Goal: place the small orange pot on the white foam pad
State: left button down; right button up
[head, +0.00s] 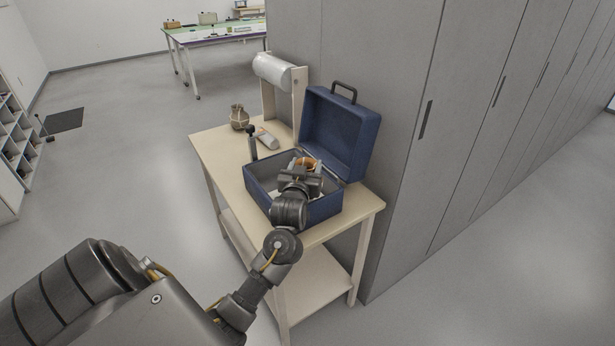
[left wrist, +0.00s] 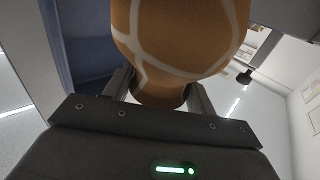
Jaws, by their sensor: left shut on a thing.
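The small orange pot (head: 306,161) shows as a thin orange rim just beyond my left gripper (head: 302,172), at the open blue case. In the left wrist view the pot (left wrist: 182,35) is large, orange-brown with pale lines across its body. Its narrower end sits between the two fingers of my left gripper (left wrist: 160,94), which is shut on it. In the head view my gripper and wrist cover most of the pot and part of the case interior. I cannot clearly make out the white foam pad. My right gripper is not in view.
The blue case (head: 331,208) stands on a wooden table (head: 216,150), its lid (head: 340,132) raised at the back right. A brown jug (head: 239,117), a pale roll-like thing (head: 267,141) and a wrap roll on a stand (head: 275,71) are behind. Grey lockers (head: 385,110) border the right.

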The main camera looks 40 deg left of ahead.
pick_arm(q)
jog(key=f, duration=0.3)
jog(key=shift+w+f, duration=0.2)
jog(key=shift+f, duration=0.15)
jog(key=shift+c, duration=2.4)
grip_release()
jog(key=shift+s+d, duration=0.1)
jog(key=shift+s, duration=0.05)
jog(key=v, duration=1.1)
jog(key=shift+s+d, duration=0.15)
jog(key=shift+s, duration=0.2)
